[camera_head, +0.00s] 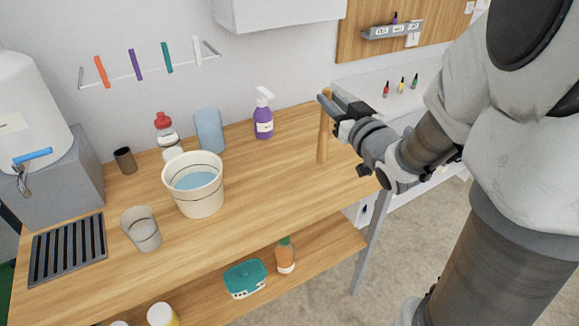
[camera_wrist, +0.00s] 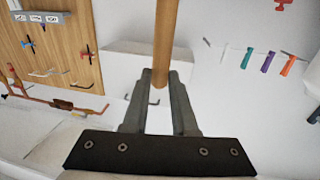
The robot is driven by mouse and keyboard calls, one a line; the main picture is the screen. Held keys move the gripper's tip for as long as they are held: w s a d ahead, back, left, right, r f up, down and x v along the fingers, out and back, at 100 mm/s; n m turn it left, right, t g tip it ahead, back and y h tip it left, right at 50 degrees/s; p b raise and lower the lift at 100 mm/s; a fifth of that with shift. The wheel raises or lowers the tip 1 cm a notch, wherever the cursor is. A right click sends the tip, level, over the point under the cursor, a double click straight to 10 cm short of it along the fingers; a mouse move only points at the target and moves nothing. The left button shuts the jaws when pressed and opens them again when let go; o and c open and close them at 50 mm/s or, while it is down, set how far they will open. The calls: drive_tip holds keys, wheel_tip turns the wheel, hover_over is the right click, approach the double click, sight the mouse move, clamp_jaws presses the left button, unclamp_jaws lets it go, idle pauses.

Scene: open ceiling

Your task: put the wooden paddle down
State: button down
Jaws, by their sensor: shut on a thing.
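The wooden paddle (camera_head: 323,137) is a long, light-brown stick held nearly upright over the right part of the wooden table (camera_head: 265,175). My gripper (camera_head: 327,103) is shut on it near its upper end. The wrist view shows the paddle's shaft (camera_wrist: 165,40) between the fingertips of my gripper (camera_wrist: 160,82). The lower end is close to the tabletop; I cannot tell whether it touches.
A white bucket of blue liquid (camera_head: 198,204), a glass (camera_head: 142,232), a blue cylinder (camera_head: 209,131) and a purple spray bottle (camera_head: 263,121) stand left of the paddle. A black grate (camera_head: 68,250) lies far left. The tabletop between bucket and paddle is clear.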

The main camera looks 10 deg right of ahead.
drive_tip(key=w+a+f+b, duration=0.2)
drive_tip(key=w+a+f, duration=0.5)
drive_tip(key=f, duration=0.4)
drive_tip(key=shift+w+a, duration=0.3)
drive_tip(key=shift+w, duration=0.55)
drive_tip(key=shift+f, duration=0.2)
drive_tip(key=c, duration=0.7)
unclamp_jaws()
drive_tip(key=shift+r, duration=0.15)
